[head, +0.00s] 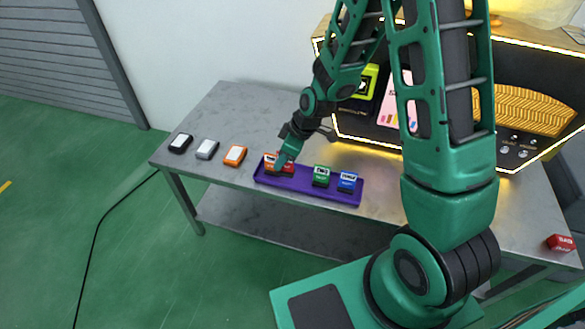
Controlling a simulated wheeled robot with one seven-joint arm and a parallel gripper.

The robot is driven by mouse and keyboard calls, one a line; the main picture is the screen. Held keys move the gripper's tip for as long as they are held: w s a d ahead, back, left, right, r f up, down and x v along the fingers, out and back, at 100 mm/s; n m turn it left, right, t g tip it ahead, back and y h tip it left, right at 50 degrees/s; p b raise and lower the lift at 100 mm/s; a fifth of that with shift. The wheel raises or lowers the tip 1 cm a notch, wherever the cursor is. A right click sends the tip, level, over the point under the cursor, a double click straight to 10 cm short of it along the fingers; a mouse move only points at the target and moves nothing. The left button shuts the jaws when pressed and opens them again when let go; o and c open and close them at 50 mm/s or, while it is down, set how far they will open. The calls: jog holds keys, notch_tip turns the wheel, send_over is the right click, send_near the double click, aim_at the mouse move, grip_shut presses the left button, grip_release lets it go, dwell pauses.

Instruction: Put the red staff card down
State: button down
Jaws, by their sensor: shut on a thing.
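The red staff card (288,169) is a small red block at the left part of the long purple tray (308,187). My gripper (283,162) comes down over it from above and is shut on it. The fingers and wrist hide part of the card. I cannot tell whether its underside touches the tray floor. An orange block (269,162) with a pale label stands close at its left, partly behind the gripper.
A green block (321,176) and a blue block (347,182) stand further right in the tray. Black (180,143), grey (207,149) and orange (235,155) white-topped items lie left on the table (240,108). A red block (561,242) lies far right. A lit display cabinet (520,100) stands behind.

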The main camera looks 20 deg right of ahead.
jog(key=w+d+f, duration=0.1)
jog(key=d+f, duration=0.1)
jog(key=d, duration=0.1)
jog(key=w+d+f, duration=0.1)
jog(key=shift+w+d+f, duration=0.1)
jog(key=shift+w+d, duration=0.2)
jog(key=shift+f, duration=1.95)
jog(key=shift+f, duration=0.15)
jog(key=c, duration=1.9)
grip_release()
jog(key=v, duration=1.2)
jog(key=shift+a+r, duration=0.1)
jog(key=shift+r, duration=0.1)
